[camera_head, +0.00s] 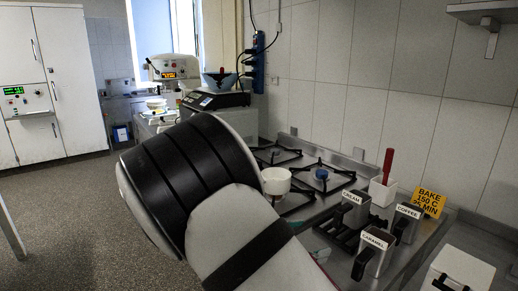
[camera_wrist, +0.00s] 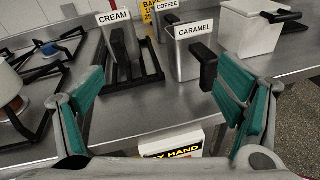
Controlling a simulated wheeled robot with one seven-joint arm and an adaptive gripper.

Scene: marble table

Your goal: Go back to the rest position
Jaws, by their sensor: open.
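My gripper (camera_wrist: 160,95) is open and empty in the wrist view, with its green-padded fingers wide apart. It is at the counter's front edge, and the caramel container (camera_wrist: 194,62) stands beyond the gap between the fingers. The cream container (camera_wrist: 124,45) stands on a black rack to its left, and the coffee container (camera_wrist: 167,22) is behind. In the head view, my arm fills the lower middle and mostly hides the gripper. The cream (camera_head: 353,208), coffee (camera_head: 406,225) and caramel (camera_head: 373,254) containers stand to its right.
A gas hob (camera_head: 297,160) with a white pot (camera_head: 276,181) lies beyond my arm. A white holder with a red-handled tool (camera_head: 388,165), a yellow bake sign (camera_head: 429,202) and a white box (camera_head: 458,272) stand at the right. Open floor (camera_head: 70,215) lies left.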

